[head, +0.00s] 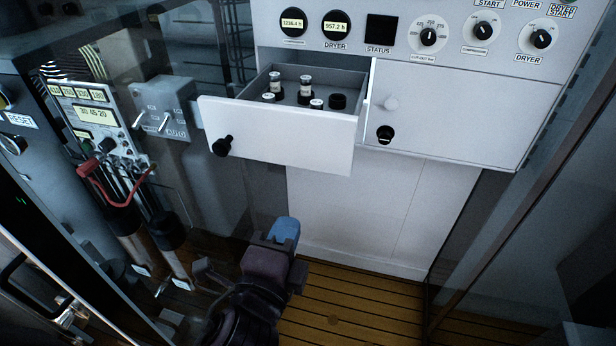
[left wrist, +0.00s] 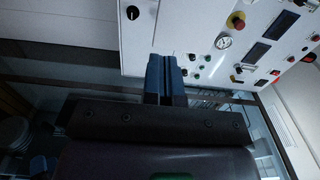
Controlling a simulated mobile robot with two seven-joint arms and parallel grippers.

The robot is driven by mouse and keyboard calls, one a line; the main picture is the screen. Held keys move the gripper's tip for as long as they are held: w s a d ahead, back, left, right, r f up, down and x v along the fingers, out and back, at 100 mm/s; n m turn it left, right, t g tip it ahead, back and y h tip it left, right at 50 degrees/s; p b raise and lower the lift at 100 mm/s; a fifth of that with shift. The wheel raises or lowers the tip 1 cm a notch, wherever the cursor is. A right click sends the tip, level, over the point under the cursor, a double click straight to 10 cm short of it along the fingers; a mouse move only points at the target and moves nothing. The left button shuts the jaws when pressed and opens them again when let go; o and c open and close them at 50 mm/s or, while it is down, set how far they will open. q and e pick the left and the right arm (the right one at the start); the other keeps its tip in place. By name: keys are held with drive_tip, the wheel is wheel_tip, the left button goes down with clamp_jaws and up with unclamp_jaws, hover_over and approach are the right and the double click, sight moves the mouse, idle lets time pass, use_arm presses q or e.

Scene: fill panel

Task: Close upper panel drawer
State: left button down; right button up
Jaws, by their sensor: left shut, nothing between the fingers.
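The upper panel drawer (head: 285,137) is pulled open from the white cabinet in the head view. Its white front carries a black knob (head: 222,146) near the left end. Its grey tray holds several small white-topped cylinders (head: 306,88) and a black round piece (head: 338,101). My left gripper (head: 284,232), with blue fingers, is below the drawer front, apart from it. In the left wrist view its fingers (left wrist: 166,78) are together and empty, with a white panel beyond them. My right gripper is in neither view.
A closed white front (head: 455,125) with a black knob (head: 385,133) is right of the drawer. Dials and displays line the panel above. At left stand a grey switch box (head: 162,108) and a red-handled device (head: 105,180). Wooden floor (head: 350,300) lies below.

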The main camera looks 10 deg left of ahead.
sight(312, 170)
use_arm(q)
drive_tip(key=w, duration=0.5)
drive_tip(key=w+p, duration=0.1)
drive_tip(key=w, duration=0.4)
drive_tip(key=shift+w+d, duration=0.2)
drive_tip(key=shift+w, duration=0.85)
